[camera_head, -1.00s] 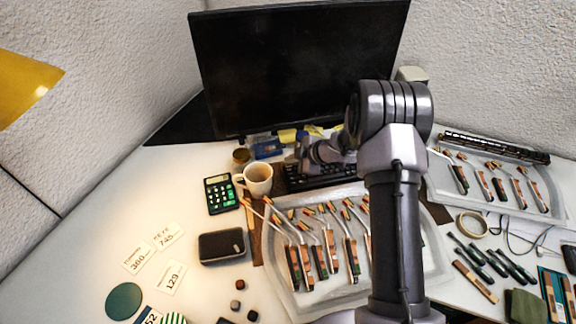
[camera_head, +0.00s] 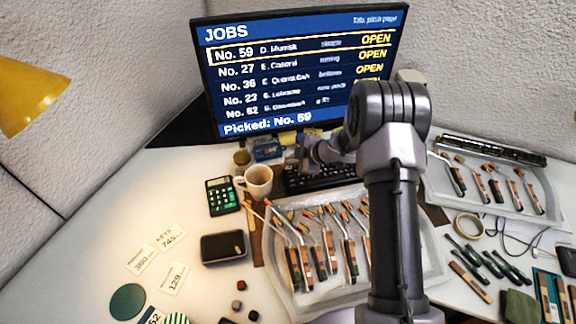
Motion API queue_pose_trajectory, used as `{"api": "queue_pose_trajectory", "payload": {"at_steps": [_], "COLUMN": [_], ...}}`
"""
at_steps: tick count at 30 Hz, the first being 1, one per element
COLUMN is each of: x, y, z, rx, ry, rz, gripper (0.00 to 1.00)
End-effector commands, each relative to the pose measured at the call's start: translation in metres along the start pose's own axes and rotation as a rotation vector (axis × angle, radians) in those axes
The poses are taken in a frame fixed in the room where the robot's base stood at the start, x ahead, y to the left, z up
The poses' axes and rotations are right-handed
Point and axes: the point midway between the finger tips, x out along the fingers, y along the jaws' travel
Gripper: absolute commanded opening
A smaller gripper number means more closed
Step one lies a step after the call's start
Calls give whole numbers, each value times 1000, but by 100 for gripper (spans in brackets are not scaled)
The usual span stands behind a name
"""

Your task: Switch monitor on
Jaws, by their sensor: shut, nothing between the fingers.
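The monitor (camera_head: 300,75) stands at the back of the desk. Its screen is lit and shows a blue "JOBS" list with several rows marked OPEN. The row No. 59 is outlined, and the bottom line reads "Picked: No. 59". My gripper (camera_head: 305,148) is just below the monitor's lower edge, near the back of the keyboard (camera_head: 318,176). It is shut with nothing in it. My arm hides part of the screen's lower right and part of the keyboard. I cannot tell whether the fingertips touch anything.
A mug (camera_head: 258,181) and a calculator (camera_head: 222,195) stand left of the keyboard. A clear tray (camera_head: 270,285) of piano hammers lies in front, and another tray (camera_head: 548,205) is at the right. A yellow lamp (camera_head: 30,95) hangs at the left.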

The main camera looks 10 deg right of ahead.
Motion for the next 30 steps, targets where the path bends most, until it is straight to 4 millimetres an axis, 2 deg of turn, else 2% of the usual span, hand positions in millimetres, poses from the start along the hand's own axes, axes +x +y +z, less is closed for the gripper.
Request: {"api": "queue_pose_trajectory", "payload": {"at_steps": [7,20,30], "x": [-5,-43,-41], "y": [3,31,30], "z": [-4,-31,-30], "rx": [0,0,0], "ry": [0,0,0], "rz": [0,0,0], "gripper": [0,0,0]}}
